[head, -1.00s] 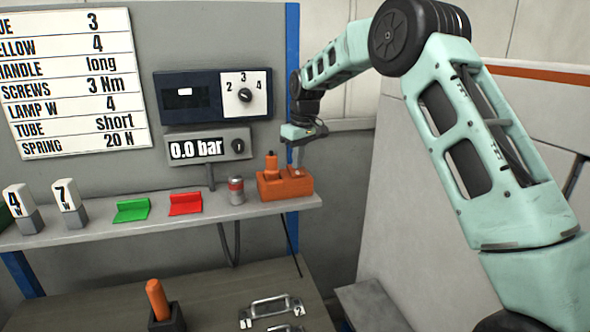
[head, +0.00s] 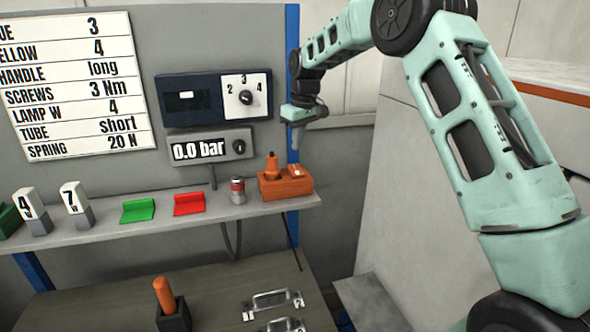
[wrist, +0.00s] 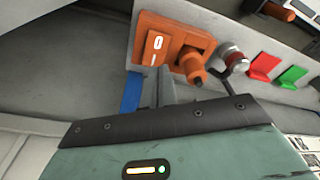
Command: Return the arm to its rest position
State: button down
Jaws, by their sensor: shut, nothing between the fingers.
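My gripper (head: 296,140) hangs at the end of my raised arm, above and slightly right of the orange charging block (head: 286,183) on the shelf. It is shut and empty, clear of the block by a visible gap. In the wrist view my closed fingers (wrist: 158,85) point toward the shelf. The orange block also shows there (wrist: 163,42), with an orange plug-like knob on it and a white-marked switch face beside it.
The shelf (head: 160,224) carries a can (head: 237,190), a red piece (head: 189,204), a green piece (head: 138,210) and two numbered blocks. A pressure display (head: 199,150) is on the wall. A lower table holds an orange handle (head: 164,296) and metal handles. A pale cabinet (head: 450,180) stands right.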

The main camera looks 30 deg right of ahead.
jog(key=s+a+f+n+g+y+b, duration=0.1)
jog(key=s+a+f+b, duration=0.3)
jog(key=s+a, duration=0.65)
jog(key=s+a+f+n+b, duration=0.1)
jog(key=s+a+f+b, duration=0.25)
jog(key=s+a, duration=0.75)
jog(key=s+a+f+n+b, duration=0.1)
jog(key=s+f+b, duration=0.2)
jog(key=s, duration=0.9)
jog(key=s+a+f+n+h+b, duration=0.1)
jog(key=s+f+b, duration=0.2)
jog(key=s+f, duration=0.4)
jog(key=s, duration=0.4)
jog(key=shift+s+f+g, duration=0.25)
jog(key=shift+s+g, duration=0.1)
jog(key=shift+g, duration=0.05)
